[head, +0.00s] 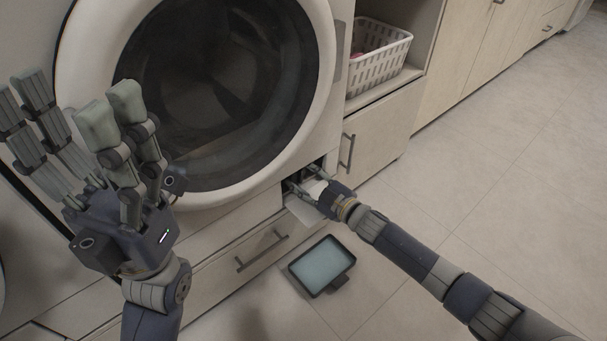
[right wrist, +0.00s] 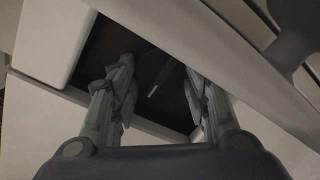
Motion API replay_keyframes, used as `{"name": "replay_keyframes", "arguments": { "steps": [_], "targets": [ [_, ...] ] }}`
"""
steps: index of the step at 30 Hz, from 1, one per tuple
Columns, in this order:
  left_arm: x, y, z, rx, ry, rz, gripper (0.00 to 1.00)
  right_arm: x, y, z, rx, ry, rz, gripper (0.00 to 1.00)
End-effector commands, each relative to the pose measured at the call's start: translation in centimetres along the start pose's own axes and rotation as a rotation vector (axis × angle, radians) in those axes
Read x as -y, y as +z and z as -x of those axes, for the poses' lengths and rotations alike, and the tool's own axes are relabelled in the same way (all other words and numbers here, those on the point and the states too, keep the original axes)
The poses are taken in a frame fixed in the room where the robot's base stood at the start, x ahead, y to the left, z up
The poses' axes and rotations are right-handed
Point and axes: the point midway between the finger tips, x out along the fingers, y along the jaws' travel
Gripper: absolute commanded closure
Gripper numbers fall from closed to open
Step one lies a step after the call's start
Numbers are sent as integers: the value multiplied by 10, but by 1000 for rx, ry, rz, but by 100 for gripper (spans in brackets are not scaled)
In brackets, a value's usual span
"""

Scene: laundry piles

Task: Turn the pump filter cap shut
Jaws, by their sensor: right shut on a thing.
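The washer's small service opening (head: 290,186) is at its lower right front, with a pale flap (head: 303,211) hanging open below it. My right gripper (head: 306,186) reaches into this opening. In the right wrist view its two fingers (right wrist: 158,82) go into the dark recess on either side of a dark shape that I take for the pump filter cap; its outline and how far it is turned are too dark to tell. The gripper is shut on it. My left gripper (head: 70,104) is raised in front of the washer, open and empty, with fingers spread.
A dark-rimmed tray (head: 341,283) of pale bluish liquid lies on the floor below the opening. The washer's round door (head: 210,80) is shut. A drawer (head: 235,270) is below it. A white laundry basket (head: 380,62) sits on a shelf at right. Floor at right is clear.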

Motion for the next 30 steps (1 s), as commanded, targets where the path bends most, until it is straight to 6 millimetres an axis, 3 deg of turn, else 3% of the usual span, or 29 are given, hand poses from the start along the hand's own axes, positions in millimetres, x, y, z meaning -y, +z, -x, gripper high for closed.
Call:
{"name": "replay_keyframes", "arguments": {
  "steps": [19, 20, 22, 30],
  "targets": [
    [0, 0, 1, 4, -3, 2, 36, 0, 0, 0, 4, 2, 49, 80],
    [0, 0, 1, 4, -3, 2, 36, 0, 0, 0, 4, 2, 49, 50],
    [0, 0, 1, 5, -3, 2, 36, 0, 0, 0, 4, 2, 48, 36],
    [0, 1, 3, 15, -2, 0, 36, -1, 0, 0, 4, 3, 46, 36]
  ]
}}
